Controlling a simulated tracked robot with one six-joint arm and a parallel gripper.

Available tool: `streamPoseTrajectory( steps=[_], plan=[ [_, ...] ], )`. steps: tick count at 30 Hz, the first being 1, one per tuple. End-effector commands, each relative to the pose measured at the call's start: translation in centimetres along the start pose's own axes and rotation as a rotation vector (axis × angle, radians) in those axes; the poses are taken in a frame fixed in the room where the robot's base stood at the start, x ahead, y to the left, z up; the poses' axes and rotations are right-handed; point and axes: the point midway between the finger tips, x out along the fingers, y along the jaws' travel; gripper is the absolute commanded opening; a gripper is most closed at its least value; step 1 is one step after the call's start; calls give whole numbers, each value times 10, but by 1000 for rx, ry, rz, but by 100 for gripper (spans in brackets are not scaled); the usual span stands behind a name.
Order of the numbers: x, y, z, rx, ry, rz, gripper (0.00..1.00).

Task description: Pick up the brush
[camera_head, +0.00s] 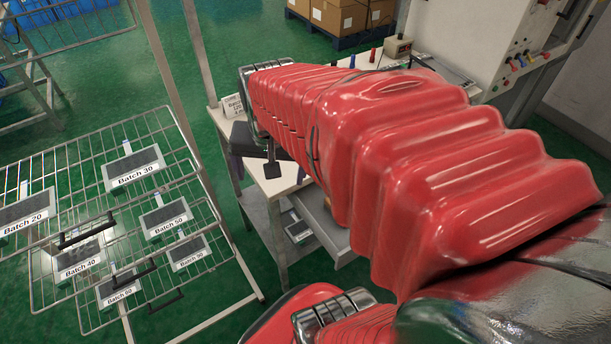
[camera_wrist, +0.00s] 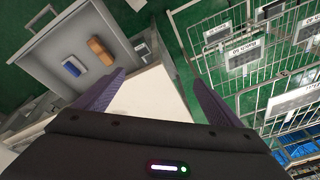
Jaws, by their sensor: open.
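In the wrist view an open grey drawer (camera_wrist: 62,45) holds two small things side by side. One is an orange-brown block shape (camera_wrist: 101,50), which may be the brush; bristles cannot be made out. The other is blue and white (camera_wrist: 75,66). My gripper (camera_wrist: 160,77) is open and empty, its purple fingers spread over the white table edge, to the right of the drawer in this view. In the head view my gripper (camera_head: 268,172) is partly hidden under my red-sleeved arm.
A white worktable (camera_head: 276,184) stands under my arm. Wire racks (camera_head: 100,190) with labelled batch trays stand at the left. A grey control cabinet (camera_head: 470,35) is at the back right.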

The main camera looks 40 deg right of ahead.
Motion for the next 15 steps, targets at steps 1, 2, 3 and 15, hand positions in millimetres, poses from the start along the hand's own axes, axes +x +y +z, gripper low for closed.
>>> streamPoseTrajectory(
  steps=[1,2,3,15],
  plan=[
    [10,12,-8,73,-18,20,92],
    [14,18,-13,117,-27,30,95],
    [21,27,-18,175,-38,43,97],
    [87,131,-54,752,-139,172,100]
  ],
)
